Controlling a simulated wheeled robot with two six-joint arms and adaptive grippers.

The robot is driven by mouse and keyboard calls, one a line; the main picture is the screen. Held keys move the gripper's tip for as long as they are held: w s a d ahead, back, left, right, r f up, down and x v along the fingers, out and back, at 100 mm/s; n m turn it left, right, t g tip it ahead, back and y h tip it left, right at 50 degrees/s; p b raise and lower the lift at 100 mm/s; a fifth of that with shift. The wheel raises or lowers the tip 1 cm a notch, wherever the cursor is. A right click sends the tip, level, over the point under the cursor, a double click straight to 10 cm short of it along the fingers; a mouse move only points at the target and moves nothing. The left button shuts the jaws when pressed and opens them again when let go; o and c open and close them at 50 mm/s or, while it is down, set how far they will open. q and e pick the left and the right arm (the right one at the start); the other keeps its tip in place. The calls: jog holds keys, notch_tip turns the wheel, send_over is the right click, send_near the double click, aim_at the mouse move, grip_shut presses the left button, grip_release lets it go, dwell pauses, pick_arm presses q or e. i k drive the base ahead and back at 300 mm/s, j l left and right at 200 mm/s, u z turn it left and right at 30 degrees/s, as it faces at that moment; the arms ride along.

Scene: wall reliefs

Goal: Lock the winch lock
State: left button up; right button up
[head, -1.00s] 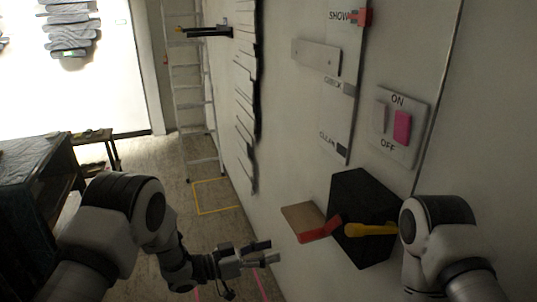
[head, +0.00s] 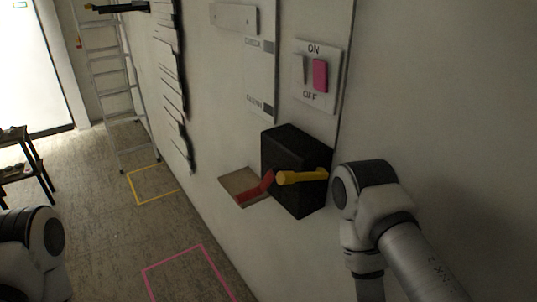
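A black box (head: 282,158), which looks like the winch, is fixed on the wall right of the middle in the head view. A yellow handle (head: 298,177) sticks out across its front. A red lever (head: 257,189), possibly the lock, lies slanted at the box's left side, over a tan plate (head: 236,181). Its far end is partly hidden by the box and handle. My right arm is just right of the box, but its gripper is out of view. Only a joint of my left arm shows at the lower left; its gripper is out of view.
An ON/OFF switch panel (head: 317,76) with a pink rocker is on the wall above the box. A ladder (head: 112,85) stands at the back left. Yellow (head: 153,182) and pink (head: 190,270) outlines mark clear floor left of the wall.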

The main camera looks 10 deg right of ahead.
aim_at(283, 177)
jog(key=k+l+z, duration=0.1)
jog(key=k, duration=0.35)
jog(key=k+l+z, duration=0.1)
jog(key=k, duration=0.35)
jog(key=k+l+z, duration=0.1)
jog(key=k, duration=0.35)
